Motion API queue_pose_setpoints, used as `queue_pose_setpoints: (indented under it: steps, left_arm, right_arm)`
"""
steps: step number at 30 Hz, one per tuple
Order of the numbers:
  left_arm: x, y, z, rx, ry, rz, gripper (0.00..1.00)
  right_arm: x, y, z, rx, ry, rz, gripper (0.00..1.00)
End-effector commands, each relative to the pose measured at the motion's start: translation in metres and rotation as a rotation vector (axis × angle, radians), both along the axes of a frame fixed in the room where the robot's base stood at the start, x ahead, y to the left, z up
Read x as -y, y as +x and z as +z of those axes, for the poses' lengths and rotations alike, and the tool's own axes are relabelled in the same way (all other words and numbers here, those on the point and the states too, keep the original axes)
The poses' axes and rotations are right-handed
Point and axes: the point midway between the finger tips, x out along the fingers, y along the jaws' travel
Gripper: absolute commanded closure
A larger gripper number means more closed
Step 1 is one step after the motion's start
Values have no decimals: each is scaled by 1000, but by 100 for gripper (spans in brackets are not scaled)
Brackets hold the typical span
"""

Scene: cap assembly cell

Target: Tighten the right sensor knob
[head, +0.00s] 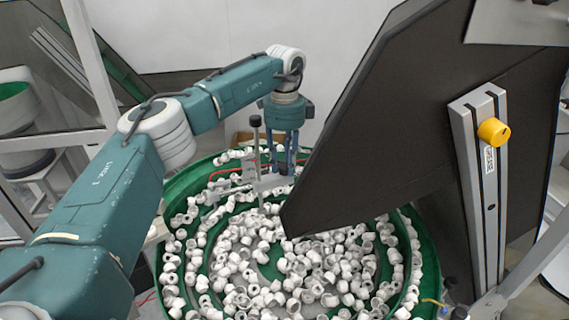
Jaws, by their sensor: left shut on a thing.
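My left gripper (283,166) points straight down over the bowl's far side, at the metal sensor bracket (268,183). Its fingers are closed at the right part of the bracket. The right sensor knob is hidden between the fingers, so I cannot see how tight it is. To the left of the gripper, a second black knob (256,121) stands on top of a thin upright post, apart from the fingers. My right gripper is not in view.
A green bowl feeder (172,190) full of white caps (300,262) lies below. A large dark panel (400,120) rises close to the right of the gripper. An aluminium profile (480,200) with a yellow knob (493,131) stands at the right.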

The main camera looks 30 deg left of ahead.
Motion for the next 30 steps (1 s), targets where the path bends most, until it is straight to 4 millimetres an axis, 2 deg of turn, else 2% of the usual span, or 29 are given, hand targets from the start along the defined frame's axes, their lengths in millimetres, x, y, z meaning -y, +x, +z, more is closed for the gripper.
queue_pose_setpoints:
  steps: [30]
  left_arm:
    - [0,1,2,4,1,-923,98]
  right_arm:
    - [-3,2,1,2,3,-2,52]
